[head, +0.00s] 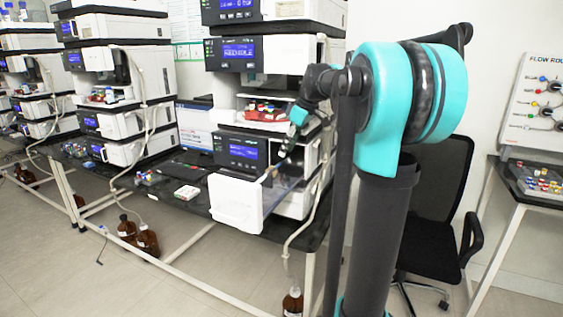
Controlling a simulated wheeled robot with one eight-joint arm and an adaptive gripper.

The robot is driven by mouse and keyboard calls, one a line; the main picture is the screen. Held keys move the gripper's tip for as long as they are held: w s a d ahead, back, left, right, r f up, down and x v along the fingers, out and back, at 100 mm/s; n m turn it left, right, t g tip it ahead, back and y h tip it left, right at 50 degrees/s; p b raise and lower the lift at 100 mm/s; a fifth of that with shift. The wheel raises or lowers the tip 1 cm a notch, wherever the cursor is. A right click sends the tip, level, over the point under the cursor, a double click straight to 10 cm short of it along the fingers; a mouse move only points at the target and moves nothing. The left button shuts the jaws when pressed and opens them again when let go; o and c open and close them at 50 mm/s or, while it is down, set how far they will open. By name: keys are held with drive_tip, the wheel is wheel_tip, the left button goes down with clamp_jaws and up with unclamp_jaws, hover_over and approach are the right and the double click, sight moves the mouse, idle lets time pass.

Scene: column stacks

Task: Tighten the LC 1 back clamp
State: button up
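One instrument stack stands nearest me, with a blue-lit display module (241,151) low in it. A white door panel (232,205) stands open in front of the lower part of the stack. I cannot make out the LC 1 back clamp; it is too small or hidden behind the panel and my arm. I cannot read which stack is LC 1. My gripper (270,174) reaches down from the right to just above and behind the door panel's right edge. Its fingers are too small to tell open from shut, or whether they touch anything.
More stacks (118,90) line the bench to the left. Brown bottles (147,241) stand on the floor below. A black chair (437,200) and side table (538,180) are at right.

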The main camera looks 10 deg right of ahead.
sight(274, 169)
drive_tip(key=x, duration=0.6)
drive_tip(key=shift+f, duration=0.1)
clamp_jaws()
